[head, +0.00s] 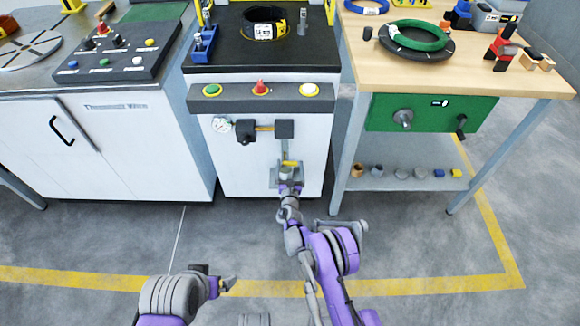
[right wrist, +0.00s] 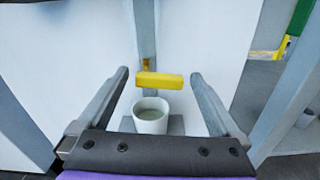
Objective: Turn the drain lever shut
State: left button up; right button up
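The yellow drain lever (head: 290,163) is on the front of the white machine, below a grey pipe. In the right wrist view the lever (right wrist: 160,80) lies crosswise, between and slightly beyond my fingertips. A pale cup (right wrist: 151,115) with greenish liquid stands on a small grey shelf (right wrist: 177,124) below the lever. My right gripper (right wrist: 160,75) is open, with one finger on each side of the lever and cup, and gaps show on both sides. It also shows in the head view (head: 289,183). My left gripper (head: 226,284) is low over the floor, away from the machine; its finger gap is unclear.
The machine carries a gauge (head: 222,125), dark valve blocks and a button panel (head: 261,90) above the lever. A wooden workbench (head: 470,70) with a grey leg stands close on the right, and a white cabinet (head: 100,150) on the left. The floor in front is clear.

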jog(key=c, duration=1.2)
jog(key=shift+n, duration=0.3)
jog(key=shift+c, duration=0.2)
jog(key=shift+n+b, duration=0.5)
jog(key=shift+b, duration=0.05)
jog(key=shift+r, duration=0.1)
jog(key=o, duration=1.3)
jog(key=s+p, duration=0.1)
jog(key=s, duration=1)
jog(key=shift+w+r, duration=0.1)
